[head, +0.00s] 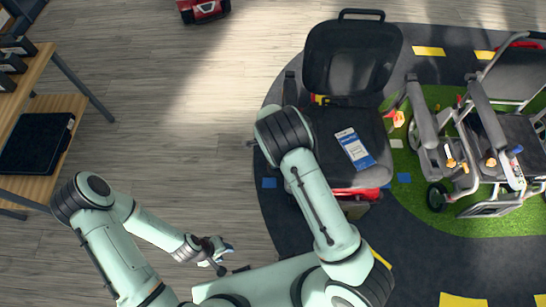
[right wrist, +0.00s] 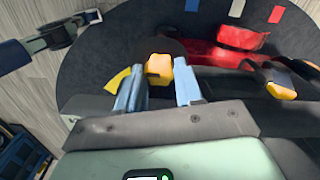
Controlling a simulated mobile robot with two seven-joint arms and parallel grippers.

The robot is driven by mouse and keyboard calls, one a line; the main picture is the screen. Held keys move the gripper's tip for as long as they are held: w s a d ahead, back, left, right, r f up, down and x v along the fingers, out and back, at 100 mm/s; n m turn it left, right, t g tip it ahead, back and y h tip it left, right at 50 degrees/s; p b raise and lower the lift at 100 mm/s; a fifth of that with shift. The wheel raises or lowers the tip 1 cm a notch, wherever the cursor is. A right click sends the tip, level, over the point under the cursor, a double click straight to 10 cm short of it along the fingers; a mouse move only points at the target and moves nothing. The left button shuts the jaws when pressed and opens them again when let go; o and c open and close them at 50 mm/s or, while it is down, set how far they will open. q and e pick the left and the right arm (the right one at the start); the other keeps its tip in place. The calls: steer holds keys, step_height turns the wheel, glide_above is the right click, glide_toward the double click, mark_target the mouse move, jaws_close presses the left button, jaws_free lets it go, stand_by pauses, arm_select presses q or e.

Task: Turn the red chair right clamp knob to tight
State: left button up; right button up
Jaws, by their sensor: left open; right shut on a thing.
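The red chair (head: 350,95) has a black seat and backrest over a red base (head: 372,194); the red body (right wrist: 215,50) also shows in the right wrist view. In that view my right gripper (right wrist: 159,84) is shut on an orange-yellow clamp knob (right wrist: 159,68), with one finger on each side. A dark disc lies behind the knob. In the head view my right arm covers this knob and the right gripper. My left gripper (head: 222,258) is open and empty, low over the floor, well away from the chair.
A second orange knob (right wrist: 281,91) sits right of the held one. A blue and white card (head: 354,149) lies on the seat. A grey wheelchair (head: 480,130) stands close on the right. A wooden shelf (head: 60,105) stands at left; the floor between is clear.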

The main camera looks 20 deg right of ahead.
stand_by(0.4)
steer(key=o, duration=0.8)
arm_select(q)
steer(key=shift+w+r+p, duration=0.55)
steer(key=shift+w+r, duration=0.2)
steer(key=shift+r, duration=0.05)
arm_select(e)
step_height(320, 180, up, 13)
steer(key=shift+r, duration=0.2)
